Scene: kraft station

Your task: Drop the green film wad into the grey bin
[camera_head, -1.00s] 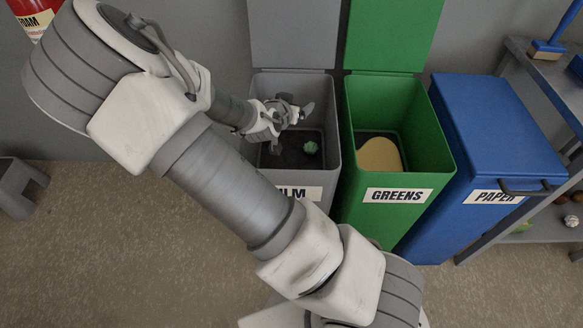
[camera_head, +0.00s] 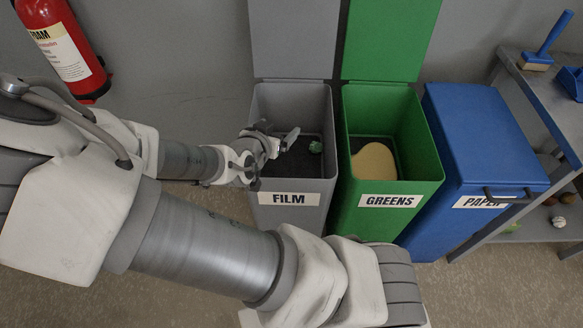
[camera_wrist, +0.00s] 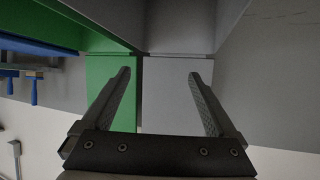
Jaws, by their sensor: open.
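The green film wad (camera_head: 315,146) lies inside the grey bin (camera_head: 262,215) labelled FILM, toward the right side of its dark floor. The bin's grey lid (camera_head: 293,40) stands open behind it. My gripper (camera_head: 291,138) is over the grey bin's opening, to the left of the wad and apart from it in the picture. In the wrist view my gripper (camera_wrist: 160,85) has its two fingers wide apart with nothing between them. The wad does not show in the wrist view.
A green bin (camera_head: 430,175) labelled GREENS stands open to the right with a tan rounded piece (camera_head: 374,162) inside. A closed blue PAPER bin (camera_head: 480,120) is beside it. A metal shelf (camera_head: 535,82) is at the far right. A fire extinguisher (camera_head: 62,45) is at upper left.

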